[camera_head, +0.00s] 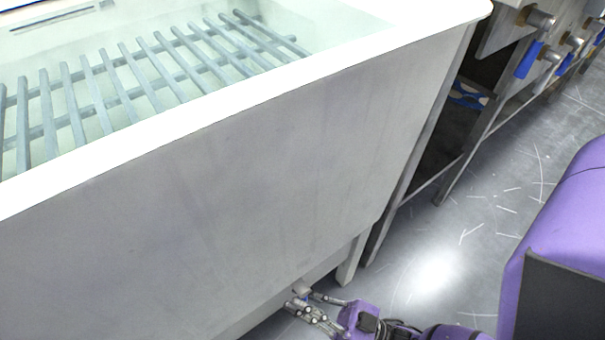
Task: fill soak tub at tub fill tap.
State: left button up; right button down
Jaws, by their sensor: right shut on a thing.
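The soak tub (230,190) is a large pale tub that fills the left and middle of the view. A grey slatted rack (150,75) lies inside it, and the inside looks pale and glassy, like clear water; the level is hard to tell. My right gripper (302,303) is low at the tub's bottom front edge. It is shut on a small fitting (302,289) there, partly hidden by the fingers; I cannot tell its full shape. My left gripper is not in view.
Metal valves with blue handles (529,60) stick out from the bench at the upper right. A tub leg (352,260) stands just beyond my right gripper. The scuffed grey floor (465,235) is clear to the right.

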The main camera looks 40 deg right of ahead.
jog(key=shift+d, duration=0.1)
jog(key=c, duration=2)
grip_release()
jog(key=v, duration=1.2)
